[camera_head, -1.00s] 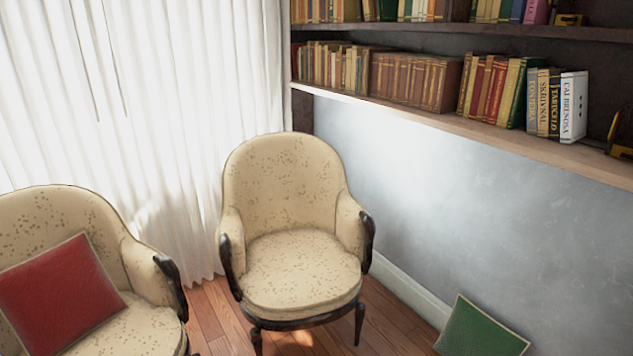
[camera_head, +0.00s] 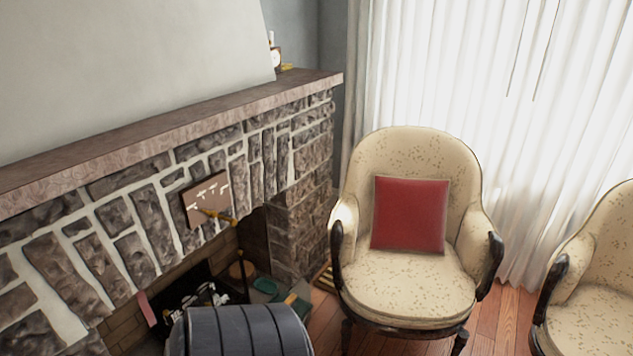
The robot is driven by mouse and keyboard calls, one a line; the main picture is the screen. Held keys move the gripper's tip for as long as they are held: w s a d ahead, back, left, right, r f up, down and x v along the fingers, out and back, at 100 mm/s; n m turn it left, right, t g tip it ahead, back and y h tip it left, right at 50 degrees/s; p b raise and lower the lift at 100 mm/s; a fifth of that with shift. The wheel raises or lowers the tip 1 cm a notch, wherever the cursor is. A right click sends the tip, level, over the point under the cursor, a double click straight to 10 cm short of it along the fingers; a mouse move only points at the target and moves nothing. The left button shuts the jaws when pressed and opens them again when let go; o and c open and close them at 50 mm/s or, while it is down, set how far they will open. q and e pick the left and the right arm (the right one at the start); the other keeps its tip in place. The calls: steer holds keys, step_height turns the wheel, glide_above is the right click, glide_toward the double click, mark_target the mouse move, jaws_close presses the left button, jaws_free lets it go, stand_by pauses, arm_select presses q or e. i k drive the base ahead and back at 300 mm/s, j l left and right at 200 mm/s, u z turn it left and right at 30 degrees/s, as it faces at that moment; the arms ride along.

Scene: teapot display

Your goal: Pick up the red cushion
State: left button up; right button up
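The red cushion (camera_head: 409,214) is square with a thin light edge. It stands on the seat of a cream patterned armchair (camera_head: 400,288), leaning against the backrest, right of the picture's middle. All of its front face shows and nothing covers it. Neither of my grippers is in view.
A stone fireplace (camera_head: 120,230) with a mantel (camera_head: 160,132) fills the left side. A dark ribbed rounded object (camera_head: 240,332) stands in front of it. A second cream armchair (camera_head: 598,290) is at the right edge. Some wooden floor (camera_head: 492,328) shows between the chairs.

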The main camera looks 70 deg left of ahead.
mark_target(409, 215)
steer(key=k+l+u, duration=0.1)
steer(key=u, duration=0.3)
steer(key=k+l+u, duration=0.1)
steer(key=u, duration=0.3)
steer(key=k+l+u, duration=0.1)
steer(key=u, duration=0.25)
steer(key=k+u, duration=0.1)
steer(key=u, duration=0.3)
steer(key=i+u, duration=0.25)
steer(key=i+l+z, duration=0.1)
steer(key=i, duration=0.5)
